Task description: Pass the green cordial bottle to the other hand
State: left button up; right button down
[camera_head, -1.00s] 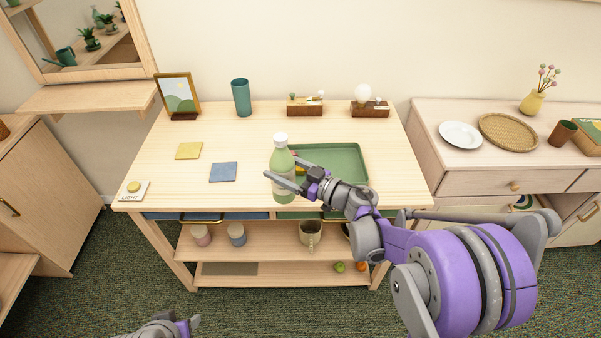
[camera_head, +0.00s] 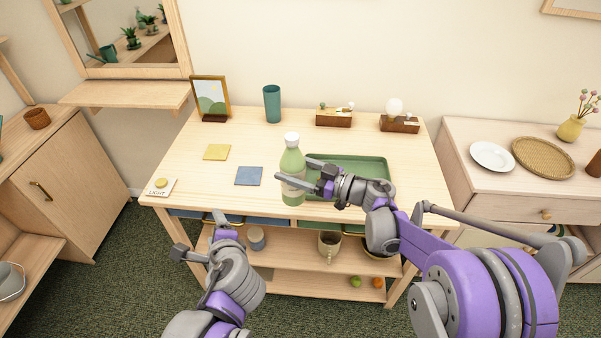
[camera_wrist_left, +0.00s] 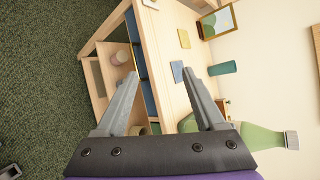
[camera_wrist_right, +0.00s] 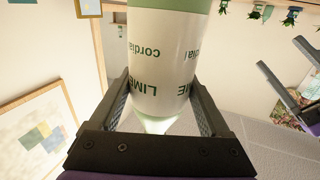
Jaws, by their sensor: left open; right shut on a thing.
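The green cordial bottle (camera_head: 292,162) has a white cap and a pale label, and stands upright in the head view near the front edge of the table. My right gripper (camera_head: 296,185) is shut on it around the label; the right wrist view shows the label (camera_wrist_right: 160,60) between both fingers. I cannot tell whether the bottle's base touches the tabletop. My left gripper (camera_head: 203,232) is open and empty, low in front of the table, left of the bottle. In the left wrist view the bottle (camera_wrist_left: 255,137) shows at lower right, beyond the open fingers.
A green tray (camera_head: 372,166) lies right of the bottle, partly behind my right arm. Yellow (camera_head: 217,152) and blue (camera_head: 248,176) squares lie on the table's left. A teal cup (camera_head: 272,104) and picture frame (camera_head: 211,98) stand at the back. Shelves below hold mugs.

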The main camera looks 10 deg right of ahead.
pick_arm(q)
jog(key=w+d+r+m+t+h, duration=0.1)
jog(key=w+d+r+m+t, duration=0.25)
jog(key=d+m, duration=0.4)
jog(key=m+t+h, duration=0.3)
jog(key=m, duration=0.6)
send_near(293, 171)
jog(key=w+r, duration=0.4)
jog(key=w, duration=0.8)
jog(key=w+d, duration=0.1)
jog(key=w, duration=0.3)
jog(key=shift+r, duration=0.25)
jog(key=shift+d+h, duration=0.1)
jog(key=shift+h, duration=0.2)
grip_shut()
jog(key=shift+d, duration=0.1)
